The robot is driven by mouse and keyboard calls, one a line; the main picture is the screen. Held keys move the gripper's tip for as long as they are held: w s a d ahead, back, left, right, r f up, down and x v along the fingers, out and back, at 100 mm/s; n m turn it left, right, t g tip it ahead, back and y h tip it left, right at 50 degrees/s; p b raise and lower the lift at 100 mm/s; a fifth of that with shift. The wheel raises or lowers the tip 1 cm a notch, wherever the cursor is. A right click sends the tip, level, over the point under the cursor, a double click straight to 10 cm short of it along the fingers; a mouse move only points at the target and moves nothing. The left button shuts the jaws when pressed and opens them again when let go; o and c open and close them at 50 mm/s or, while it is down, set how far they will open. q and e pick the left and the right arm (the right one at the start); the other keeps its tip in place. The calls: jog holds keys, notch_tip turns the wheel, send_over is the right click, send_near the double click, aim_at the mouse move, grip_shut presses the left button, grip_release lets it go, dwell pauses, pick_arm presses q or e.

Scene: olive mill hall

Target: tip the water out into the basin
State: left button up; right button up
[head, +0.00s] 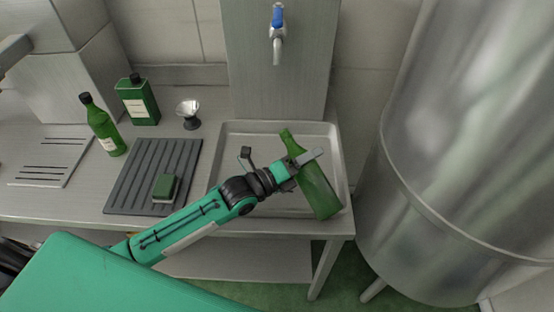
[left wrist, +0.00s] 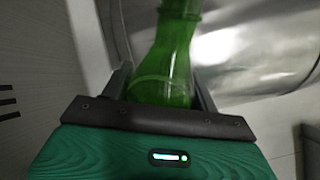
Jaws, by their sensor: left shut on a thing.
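A green glass bottle (head: 318,192) is in my left gripper (head: 303,164), over the right part of the shallow metal basin (head: 240,140). It leans, with its neck toward the back left and its base toward the basin's front right corner. The left gripper is shut around its body. In the left wrist view the bottle (left wrist: 163,75) stands between the two fingers, its neck running out of the top of the picture. My right gripper is not in view.
A tap with a blue handle (head: 278,17) is above the basin's back. Left on the counter are a dark ribbed mat (head: 150,155) with a green sponge (head: 165,187), a labelled bottle (head: 104,128), a square green bottle (head: 138,101) and a small metal funnel (head: 188,110). A large steel tank (head: 460,150) stands close on the right.

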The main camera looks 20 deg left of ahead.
pick_arm(q)
jog(key=shift+s+f+n, duration=0.15)
jog(key=shift+n, duration=0.15)
jog(key=shift+d, duration=0.1)
jog(key=shift+f, duration=0.25)
jog(key=shift+n, duration=0.3)
jog(key=shift+f+b, duration=0.1)
jog(key=shift+b, duration=0.2)
jog(key=shift+f, duration=0.1)
jog(key=shift+w+f+n, duration=0.15)
jog(key=shift+w+n, duration=0.1)
jog(key=shift+n, duration=0.05)
jog(key=shift+s+f, duration=0.1)
